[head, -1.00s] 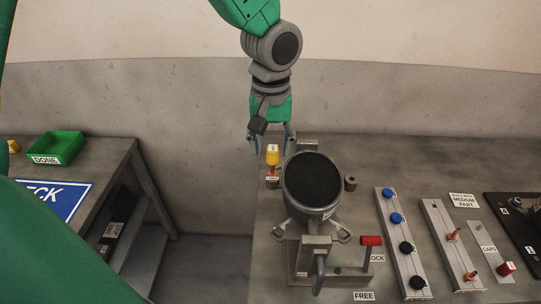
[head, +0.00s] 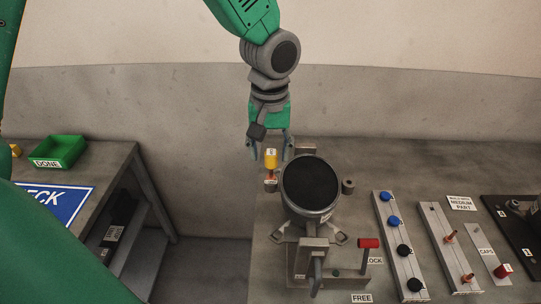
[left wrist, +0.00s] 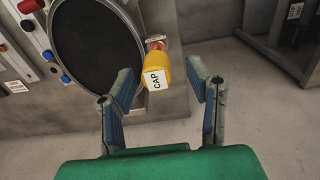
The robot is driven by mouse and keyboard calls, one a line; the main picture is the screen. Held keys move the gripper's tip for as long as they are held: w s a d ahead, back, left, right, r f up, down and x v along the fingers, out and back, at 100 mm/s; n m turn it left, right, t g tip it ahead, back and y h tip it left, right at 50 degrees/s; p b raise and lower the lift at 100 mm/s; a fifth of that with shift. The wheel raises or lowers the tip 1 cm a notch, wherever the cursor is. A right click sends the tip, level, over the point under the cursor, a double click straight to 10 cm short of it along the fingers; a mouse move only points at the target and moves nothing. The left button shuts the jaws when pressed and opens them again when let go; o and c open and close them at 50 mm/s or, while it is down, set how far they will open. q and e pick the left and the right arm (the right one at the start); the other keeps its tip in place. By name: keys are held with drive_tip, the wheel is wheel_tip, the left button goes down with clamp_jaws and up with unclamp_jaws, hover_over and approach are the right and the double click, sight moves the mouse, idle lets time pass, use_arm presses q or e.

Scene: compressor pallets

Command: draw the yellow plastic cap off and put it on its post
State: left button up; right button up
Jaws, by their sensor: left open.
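The yellow plastic cap (head: 270,158) sits upright on a reddish fitting at the back left of the round black-topped machine (head: 311,185). In the left wrist view the yellow cap (left wrist: 158,72), labelled CAP, shows between the fingertips. My left gripper (head: 270,150) is open around or just above the cap, its fingers apart on either side; I see no contact. The left gripper also shows open in the left wrist view (left wrist: 160,72). My right gripper is not in view.
A red-handled lever (head: 369,243) stands at the machine's front right. A strip with blue and black knobs (head: 403,250) and a strip with copper pegs (head: 450,237) lie to the right. A green DONE tray (head: 58,151) sits on the left table, across a gap.

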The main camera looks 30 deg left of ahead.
sight(270, 152)
use_arm(q)
drive_tip(key=shift+d, duration=0.5)
drive_tip(key=shift+a+p, duration=0.3)
drive_tip(key=shift+a, duration=0.65)
drive_tip(key=shift+s+d, duration=0.1)
drive_tip(key=shift+d, duration=0.6)
clamp_jaws()
drive_tip(key=shift+a, duration=0.25)
drive_tip(key=shift+a+r, duration=0.3)
drive_tip(key=shift+r, duration=0.1)
drive_tip(key=shift+d+r, duration=0.2)
drive_tip(key=shift+r, duration=0.35)
drive_tip(key=shift+d+r, duration=0.2)
drive_tip(key=shift+r, duration=0.35)
drive_tip(key=shift+a+r, duration=0.3)
drive_tip(key=shift+r, duration=0.65)
drive_tip(key=shift+d+r, duration=0.15)
drive_tip(key=shift+r, duration=0.45)
